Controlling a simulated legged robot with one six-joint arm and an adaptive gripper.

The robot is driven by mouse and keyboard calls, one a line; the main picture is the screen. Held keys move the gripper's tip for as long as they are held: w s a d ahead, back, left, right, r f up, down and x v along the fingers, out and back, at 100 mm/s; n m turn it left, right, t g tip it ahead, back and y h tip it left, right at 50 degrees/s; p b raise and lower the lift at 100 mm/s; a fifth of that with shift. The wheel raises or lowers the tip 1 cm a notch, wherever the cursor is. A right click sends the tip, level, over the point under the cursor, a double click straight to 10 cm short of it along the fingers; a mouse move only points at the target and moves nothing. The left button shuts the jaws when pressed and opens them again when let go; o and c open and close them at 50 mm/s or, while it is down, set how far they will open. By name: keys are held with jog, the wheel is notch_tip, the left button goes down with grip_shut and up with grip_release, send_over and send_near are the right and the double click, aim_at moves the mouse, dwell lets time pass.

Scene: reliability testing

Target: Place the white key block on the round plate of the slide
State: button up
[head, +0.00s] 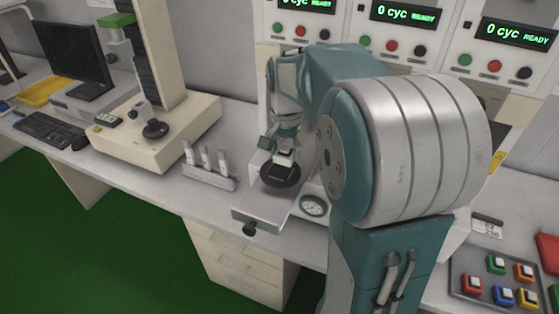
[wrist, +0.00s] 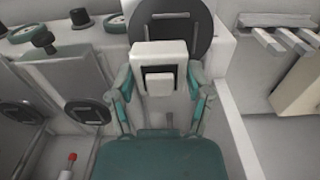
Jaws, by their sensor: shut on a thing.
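The white key block (wrist: 159,66), with a raised square cap, sits between the fingers of my gripper (wrist: 163,88) in the wrist view. My gripper is shut on it. The dark round plate (wrist: 204,32) shows just beyond the block. In the head view my gripper (head: 284,145) is over the round plate (head: 267,182) of the slide (head: 262,212), with the block small and partly hidden between the fingers. The slide is pulled out toward the front edge and has a black knob. I cannot tell whether the block touches the plate.
A white rack with upright prongs (head: 209,178) stands left of the slide. A round dial (head: 313,205) lies to its right. A cream test stand (head: 155,135) is farther left. Counter panels (head: 404,28) line the back. A tray of coloured buttons (head: 500,285) is front right.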

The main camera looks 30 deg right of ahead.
aim_at(280, 171)
jog(key=shift+w+a+f, duration=0.15)
jog(key=shift+w+f, duration=0.1)
jog(key=shift+f, duration=0.1)
jog(key=f, duration=0.3)
jog(key=shift+w+a+f, duration=0.1)
jog(key=shift+w+a, duration=0.15)
jog(key=shift+w, duration=0.15)
jog(key=shift+f, duration=0.4)
jog(key=shift+d+f, duration=0.1)
jog(key=o, duration=1.2)
